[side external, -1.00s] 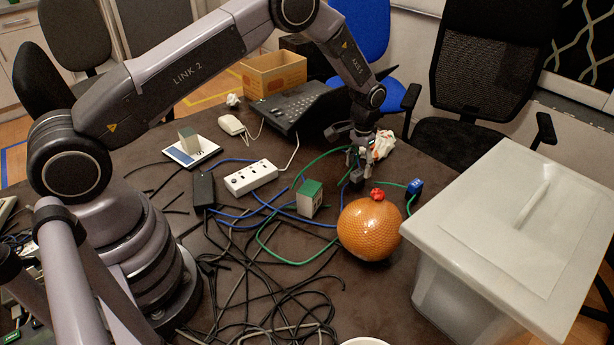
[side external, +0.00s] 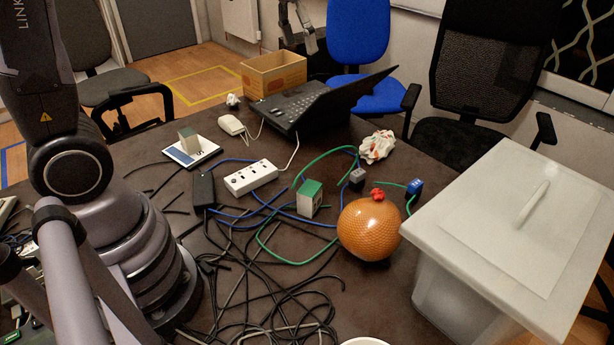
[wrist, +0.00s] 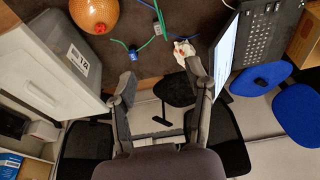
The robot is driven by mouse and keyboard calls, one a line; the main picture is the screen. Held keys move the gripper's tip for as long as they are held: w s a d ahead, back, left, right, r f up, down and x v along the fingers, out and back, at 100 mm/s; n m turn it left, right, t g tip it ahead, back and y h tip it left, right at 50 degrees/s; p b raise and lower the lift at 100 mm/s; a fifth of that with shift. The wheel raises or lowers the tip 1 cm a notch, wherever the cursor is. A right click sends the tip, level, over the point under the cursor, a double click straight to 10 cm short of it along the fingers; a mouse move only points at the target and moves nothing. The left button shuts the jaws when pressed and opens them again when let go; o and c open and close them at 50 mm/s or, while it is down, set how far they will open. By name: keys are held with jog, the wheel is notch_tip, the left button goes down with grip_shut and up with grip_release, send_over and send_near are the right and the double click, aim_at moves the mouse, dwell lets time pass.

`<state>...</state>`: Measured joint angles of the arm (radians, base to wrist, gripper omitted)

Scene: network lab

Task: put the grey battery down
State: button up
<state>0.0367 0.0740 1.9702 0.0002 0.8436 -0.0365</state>
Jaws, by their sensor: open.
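The grey battery (side external: 357,178) is a small dark-grey block on the brown table, just behind the orange ball (side external: 369,230), close to the green and blue cables. It also shows small near the top of the wrist view (wrist: 157,29). My gripper (side external: 298,42) is raised at the top of the side view, well above and apart from the battery. In the wrist view my gripper (wrist: 162,85) has its fingers spread wide with nothing between them.
A large white lidded bin (side external: 520,225) stands at right. A laptop (side external: 310,105) and cardboard box (side external: 274,73) are at the back. Near the battery are a blue connector (side external: 415,187), crumpled paper (side external: 377,147) and a green-white block (side external: 309,198). Dark cables cover the front.

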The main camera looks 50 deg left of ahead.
jog(key=s+a+r+t, duration=0.1)
jog(key=s+r+t, duration=0.1)
jog(key=s, duration=2)
jog(key=shift+a+r+t, duration=0.2)
jog(key=shift+r+t, duration=0.05)
jog(key=shift+t, duration=0.05)
jog(key=shift+w, duration=0.1)
